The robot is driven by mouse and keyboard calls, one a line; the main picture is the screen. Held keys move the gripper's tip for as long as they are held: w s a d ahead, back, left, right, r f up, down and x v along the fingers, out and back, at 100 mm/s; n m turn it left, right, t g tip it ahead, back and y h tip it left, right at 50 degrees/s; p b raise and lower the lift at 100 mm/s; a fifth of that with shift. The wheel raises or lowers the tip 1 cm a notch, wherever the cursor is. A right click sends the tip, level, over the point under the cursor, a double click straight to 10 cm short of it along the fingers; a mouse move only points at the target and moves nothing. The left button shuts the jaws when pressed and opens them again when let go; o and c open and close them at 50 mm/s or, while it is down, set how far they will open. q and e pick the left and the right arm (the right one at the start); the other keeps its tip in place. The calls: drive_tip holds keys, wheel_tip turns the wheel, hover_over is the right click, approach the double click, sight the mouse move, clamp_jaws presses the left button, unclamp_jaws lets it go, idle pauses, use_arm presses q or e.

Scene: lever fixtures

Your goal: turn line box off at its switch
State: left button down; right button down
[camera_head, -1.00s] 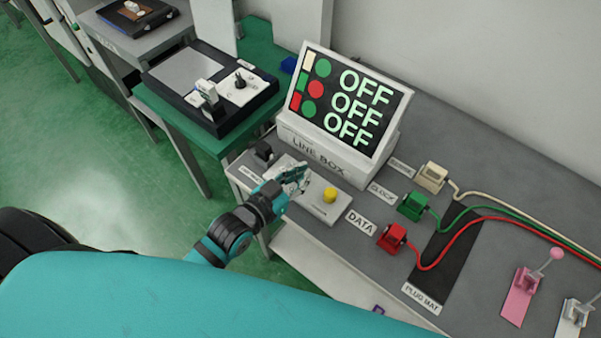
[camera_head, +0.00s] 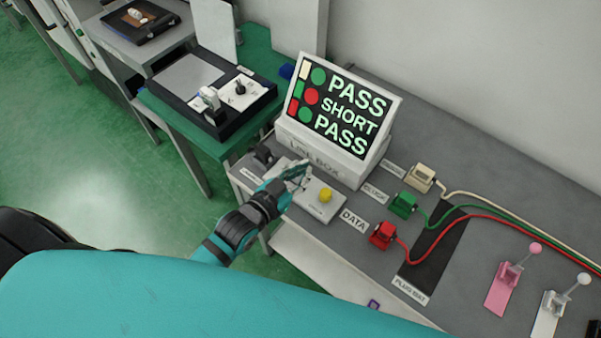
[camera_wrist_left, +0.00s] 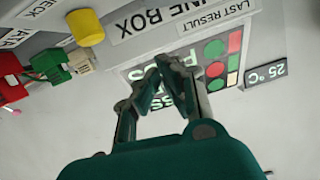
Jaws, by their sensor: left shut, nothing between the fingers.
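The line box (camera_head: 321,163) is a white case on the grey bench with a tilted black screen (camera_head: 345,108) reading PASS, SHORT, PASS. A light panel in front carries a yellow button (camera_head: 326,195). My left gripper (camera_head: 304,172) is shut and empty, above this panel, between the black block and the yellow button. In the left wrist view the closed fingers (camera_wrist_left: 155,82) cover part of the screen; the yellow button (camera_wrist_left: 85,27) is at upper left. My right gripper is out of view.
Red (camera_head: 383,235), green (camera_head: 403,205) and cream (camera_head: 421,178) plugs with cables sit right of the panel, near a black plug mat (camera_head: 436,252). Pink (camera_head: 505,289) and white (camera_head: 549,308) levers stand farther right. A green table (camera_head: 222,145) holds another device at left.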

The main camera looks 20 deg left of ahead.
use_arm(q)
drive_tip(key=b+v, duration=0.2)
drive_tip(key=v, duration=0.8)
drive_tip(key=shift+d+f, duration=0.15)
